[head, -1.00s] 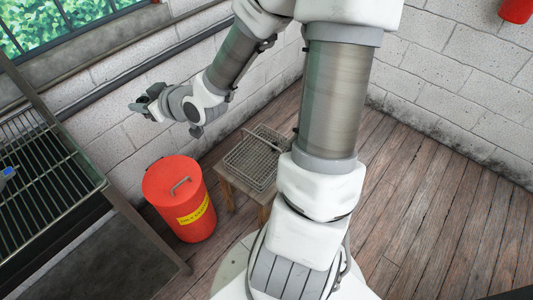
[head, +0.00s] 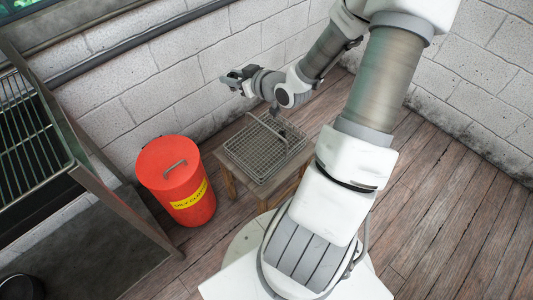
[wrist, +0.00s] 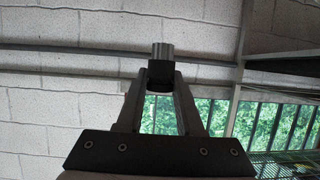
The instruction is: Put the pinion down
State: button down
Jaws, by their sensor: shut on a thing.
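The pinion (wrist: 163,50) is a small grey metal cylinder with fine ridges. It sticks up past the fingertips of my gripper (wrist: 160,72) in the wrist view. The gripper is shut on it, and the fingers hide its lower part. In the head view my gripper (head: 236,78) is raised in front of the block wall, up and to the left of the wire basket in the picture. The pinion is too small to make out clearly there.
A wire basket (head: 240,158) with a raised handle sits on a small wooden stool (head: 228,185). A red lidded bin (head: 180,190) with a yellow label stands left of it. A metal bench with a grille (head: 35,140) is at far left. Wooden floor (head: 445,215) is clear at right.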

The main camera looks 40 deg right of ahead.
jog(key=s+d+f+b, duration=0.3)
jog(key=s+f, duration=0.2)
jog(key=f, duration=0.4)
jog(key=s+d+f+b, duration=0.3)
jog(key=s+f, duration=0.2)
jog(key=f, duration=0.4)
jog(key=s+d+f+b, duration=0.3)
jog(key=s+f, duration=0.2)
jog(key=f, duration=0.4)
jog(key=b, duration=0.4)
send_over(261, 162)
notch_tip(261, 162, down, 6)
jog(key=shift+w+f, duration=0.1)
jog(key=shift+f, duration=0.15)
jog(key=shift+f+b, duration=0.85)
jog(key=shift+f, duration=1.05)
jog(key=shift+f, duration=0.2)
jog(key=c, duration=0.5)
grip_release()
jog(key=shift+c, duration=0.2)
